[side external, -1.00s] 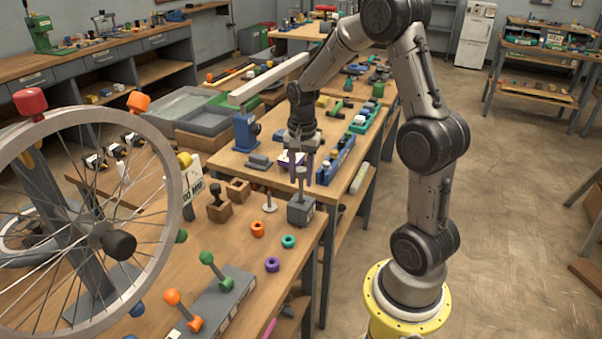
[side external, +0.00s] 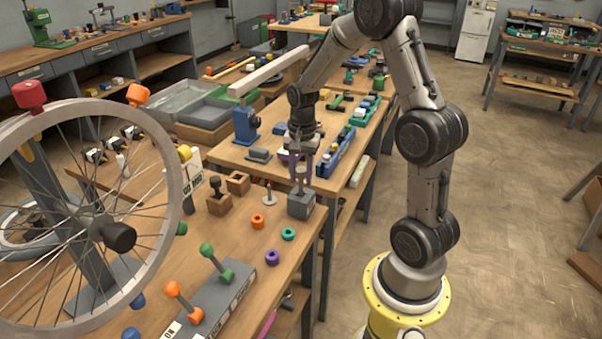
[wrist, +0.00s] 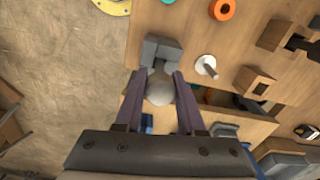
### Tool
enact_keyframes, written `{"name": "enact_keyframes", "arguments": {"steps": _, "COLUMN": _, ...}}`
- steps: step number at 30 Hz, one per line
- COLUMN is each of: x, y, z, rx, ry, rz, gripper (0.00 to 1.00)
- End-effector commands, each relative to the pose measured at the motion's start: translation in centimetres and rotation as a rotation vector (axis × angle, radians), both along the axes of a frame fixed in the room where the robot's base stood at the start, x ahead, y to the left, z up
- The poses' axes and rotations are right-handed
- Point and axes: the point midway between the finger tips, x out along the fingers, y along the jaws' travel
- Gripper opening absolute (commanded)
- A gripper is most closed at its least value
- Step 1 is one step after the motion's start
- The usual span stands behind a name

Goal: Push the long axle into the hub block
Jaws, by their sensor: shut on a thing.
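The grey hub block (side external: 300,207) stands on the workbench near its right edge. The long axle (side external: 300,186) is grey and upright at the top of the block. How deep it sits in the block cannot be told. My gripper (side external: 302,180) is over the block with its purple fingers on either side of the axle, shut on it. In the wrist view, the rounded axle head (wrist: 159,92) shows between my fingers (wrist: 160,76), and the hub block (wrist: 162,50) lies just beyond. The fingers and head hide most of the shaft there.
A white pin on a round base (side external: 270,196) and wooden blocks (side external: 237,182) stand left of the hub block. Orange (side external: 257,221), teal (side external: 288,234) and purple (side external: 272,257) rings lie in front. A spoked wheel (side external: 165,215) stands at left.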

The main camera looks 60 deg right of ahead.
Motion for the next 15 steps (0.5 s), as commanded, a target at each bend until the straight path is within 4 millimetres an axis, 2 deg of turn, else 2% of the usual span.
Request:
{"name": "enact_keyframes", "arguments": {"steps": 6, "x": -0.04, "y": 0.02, "z": -0.49, "rx": 0.001, "ry": 0.001, "rz": 0.0, "gripper": 0.0}}
{"name": "enact_keyframes", "arguments": {"steps": 7, "x": -0.02, "y": 0.02, "z": -0.45, "rx": 0.001, "ry": 0.001, "rz": 0.0, "gripper": 0.44}}
{"name": "enact_keyframes", "arguments": {"steps": 12, "x": -0.01, "y": 0.01, "z": -0.43, "rx": 0.0, "ry": 0.0, "rz": 0.0, "gripper": 0.74}}
{"name": "enact_keyframes", "arguments": {"steps": 15, "x": -0.01, "y": 0.01, "z": -0.42, "rx": 0.0, "ry": 0.0, "rz": 0.0, "gripper": 0.74}}
